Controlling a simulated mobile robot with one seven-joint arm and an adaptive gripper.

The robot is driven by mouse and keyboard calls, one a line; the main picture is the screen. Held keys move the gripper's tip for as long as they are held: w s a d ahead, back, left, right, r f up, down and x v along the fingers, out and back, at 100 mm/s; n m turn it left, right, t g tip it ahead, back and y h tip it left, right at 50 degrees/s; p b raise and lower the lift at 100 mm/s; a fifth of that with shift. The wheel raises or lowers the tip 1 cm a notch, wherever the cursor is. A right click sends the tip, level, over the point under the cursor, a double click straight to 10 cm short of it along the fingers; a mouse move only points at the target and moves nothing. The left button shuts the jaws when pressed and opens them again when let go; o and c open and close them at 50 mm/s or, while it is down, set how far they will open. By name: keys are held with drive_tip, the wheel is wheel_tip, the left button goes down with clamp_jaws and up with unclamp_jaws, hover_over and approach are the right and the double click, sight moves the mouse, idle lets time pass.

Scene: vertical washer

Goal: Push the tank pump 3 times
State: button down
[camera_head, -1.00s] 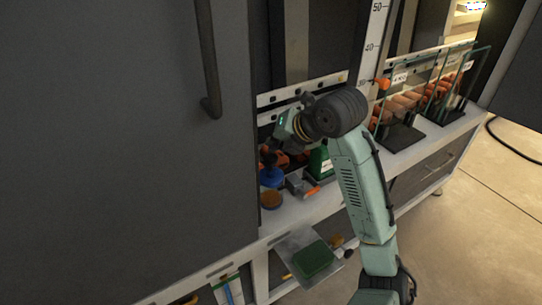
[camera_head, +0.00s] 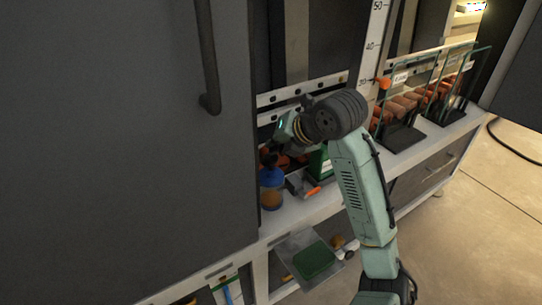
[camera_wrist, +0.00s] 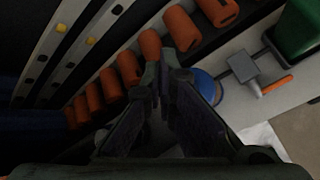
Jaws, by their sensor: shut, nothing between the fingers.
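The tank pump, a small container with a blue top and an amber lower part (camera_head: 271,199), stands near the front edge of the white shelf, beside the dark door. Its blue rim shows in the wrist view (camera_wrist: 207,86), partly hidden behind my fingers. My gripper (camera_head: 267,158) points down just above the blue top. In the wrist view my gripper (camera_wrist: 165,66) has its fingertips together, with nothing between them. I cannot tell whether the fingertips touch the pump, as its upper part is hidden.
A grey clamp-like tool with an orange tip (camera_head: 300,185) lies right of the pump, with a green box (camera_head: 320,163) behind it. Several orange cylinders (camera_wrist: 128,68) line the back. A large dark door (camera_head: 130,130) stands close on the left. A tray with a green block (camera_head: 314,260) hangs below.

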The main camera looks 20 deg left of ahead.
drive_tip(key=shift+f+b, duration=1.05)
drive_tip(key=shift+f, duration=0.2)
idle(0.7)
drive_tip(key=shift+r, duration=0.15)
drive_tip(key=shift+r+p, duration=1.05)
drive_tip(key=shift+r, duration=0.5)
drive_tip(key=shift+r+p, duration=1.65)
drive_tip(key=shift+r, duration=0.85)
